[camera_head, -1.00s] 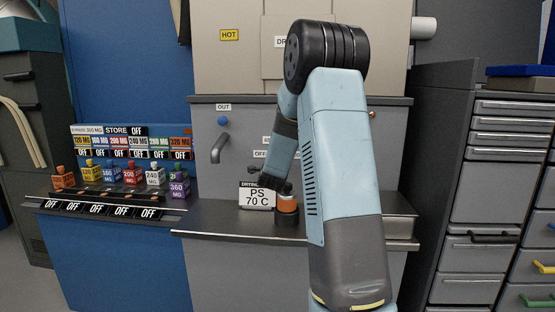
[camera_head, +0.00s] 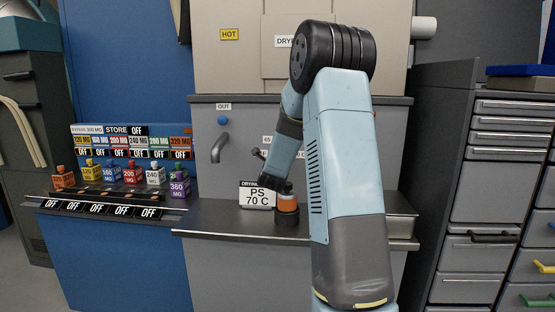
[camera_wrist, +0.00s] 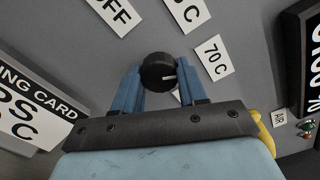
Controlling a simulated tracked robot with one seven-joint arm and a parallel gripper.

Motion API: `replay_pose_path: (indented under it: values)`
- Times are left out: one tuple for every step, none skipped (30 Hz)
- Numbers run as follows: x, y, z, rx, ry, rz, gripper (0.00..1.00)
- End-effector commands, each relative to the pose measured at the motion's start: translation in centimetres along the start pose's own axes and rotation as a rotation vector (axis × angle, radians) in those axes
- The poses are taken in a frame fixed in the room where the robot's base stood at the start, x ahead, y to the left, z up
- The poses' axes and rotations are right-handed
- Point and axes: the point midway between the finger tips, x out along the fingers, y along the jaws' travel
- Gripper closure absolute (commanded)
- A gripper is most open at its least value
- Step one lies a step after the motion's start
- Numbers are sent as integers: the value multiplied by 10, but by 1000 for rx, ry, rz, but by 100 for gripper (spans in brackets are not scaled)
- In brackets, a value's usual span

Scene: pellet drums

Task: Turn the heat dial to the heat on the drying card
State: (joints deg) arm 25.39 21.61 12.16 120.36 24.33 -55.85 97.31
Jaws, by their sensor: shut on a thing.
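The heat dial (camera_wrist: 153,68) is a round black knob with a white pointer mark, seen in the wrist view between my gripper's fingers. My gripper (camera_wrist: 158,82) is shut on it, a blue finger on each side. The mark points right in the picture, roughly toward the 70 C label (camera_wrist: 214,58); I cannot tell if it lines up exactly. An OFF label (camera_wrist: 112,14) and another C label (camera_wrist: 188,12) sit above it. The drying card (camera_head: 257,196) reads PS 70 C and shows at the left in the wrist view (camera_wrist: 32,112). In the head view my arm hides the dial.
An orange and dark container (camera_head: 287,206) stands on the ledge just right of the card. A grey spout (camera_head: 219,148) is on the panel to the left. Several coloured pellet bottles (camera_head: 132,174) stand further left. Grey drawers (camera_head: 497,190) are at the right.

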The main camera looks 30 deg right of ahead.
Motion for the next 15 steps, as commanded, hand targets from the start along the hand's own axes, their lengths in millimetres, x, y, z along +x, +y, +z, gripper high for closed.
replay_pose_path:
  values:
    - [0, 1, -2, 15, 3, 2, 89]
    - [0, 1, -2, 23, 3, 3, 89]
    - [0, 2, -2, 34, 4, 3, 89]
    - [0, 2, -2, 41, 4, 3, 89]
    - [0, 2, -2, 46, 4, 3, 89]
    - [0, 2, -2, 51, 4, 4, 89]
    - [0, 2, -2, 55, 4, 4, 89]
    - [0, 2, -2, 58, 4, 4, 89]
    - [0, 2, -3, 61, 5, 4, 89]
    - [0, 2, -3, 63, 5, 5, 89]
    - [0, 3, -3, 64, 5, 5, 89]
    - [0, 3, -3, 65, 5, 5, 89]
    - [0, 3, -3, 65, 5, 5, 89]
    - [0, 3, -3, 65, 5, 5, 89]
    - [0, 3, -3, 65, 6, 6, 89]
